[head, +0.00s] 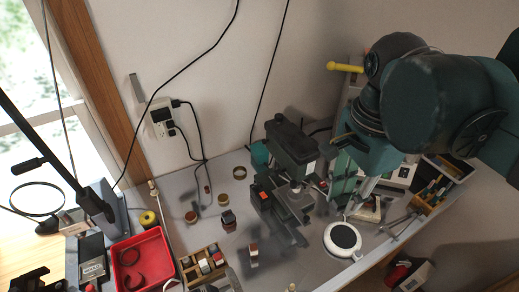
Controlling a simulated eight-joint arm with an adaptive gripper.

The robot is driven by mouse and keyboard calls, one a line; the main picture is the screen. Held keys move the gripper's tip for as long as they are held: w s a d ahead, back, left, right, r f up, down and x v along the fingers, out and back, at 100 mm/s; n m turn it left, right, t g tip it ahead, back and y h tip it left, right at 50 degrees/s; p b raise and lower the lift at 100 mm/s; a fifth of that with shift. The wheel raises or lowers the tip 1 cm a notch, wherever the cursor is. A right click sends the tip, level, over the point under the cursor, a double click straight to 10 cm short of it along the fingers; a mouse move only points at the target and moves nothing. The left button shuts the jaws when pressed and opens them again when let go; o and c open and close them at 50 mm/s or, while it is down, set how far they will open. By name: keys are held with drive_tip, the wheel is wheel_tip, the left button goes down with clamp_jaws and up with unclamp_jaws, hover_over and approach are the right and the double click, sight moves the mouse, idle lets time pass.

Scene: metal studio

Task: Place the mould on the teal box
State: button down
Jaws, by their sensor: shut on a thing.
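My gripper (364,188) hangs at the right of the bench, pointing down, shut on a small pale thing that I take to be the mould. The gripper and arm hide most of it, and its shape is not clear. A teal block (343,186), possibly the teal box, shows just left of the gripper. I cannot tell whether the gripper touches it. Another small teal piece (260,152) sits at the back, partly hidden behind the dark machine.
A dark bench machine (291,145) stands left of my gripper. A round white-rimmed disc (342,240) lies in front. A wooden tool tray (440,184) is at the right. A red tray (142,260) and a divided wooden box (204,263) are at the left.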

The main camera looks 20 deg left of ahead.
drive_tip(key=w+a+r, duration=0.4)
drive_tip(key=w+a, duration=0.2)
drive_tip(key=w, duration=0.4)
drive_tip(key=n+p, duration=0.2)
drive_tip(key=p, duration=0.2)
hover_over(259, 148)
wheel_tip(259, 148, down, 5)
wheel_tip(259, 148, down, 18)
drive_tip(key=shift+d+r, duration=0.15)
drive_tip(key=shift+r, duration=0.1)
drive_tip(key=shift+s+f, duration=0.1)
drive_tip(key=shift+f, duration=3)
drive_tip(key=shift+f, duration=0.15)
drive_tip(key=shift+f, duration=1.75)
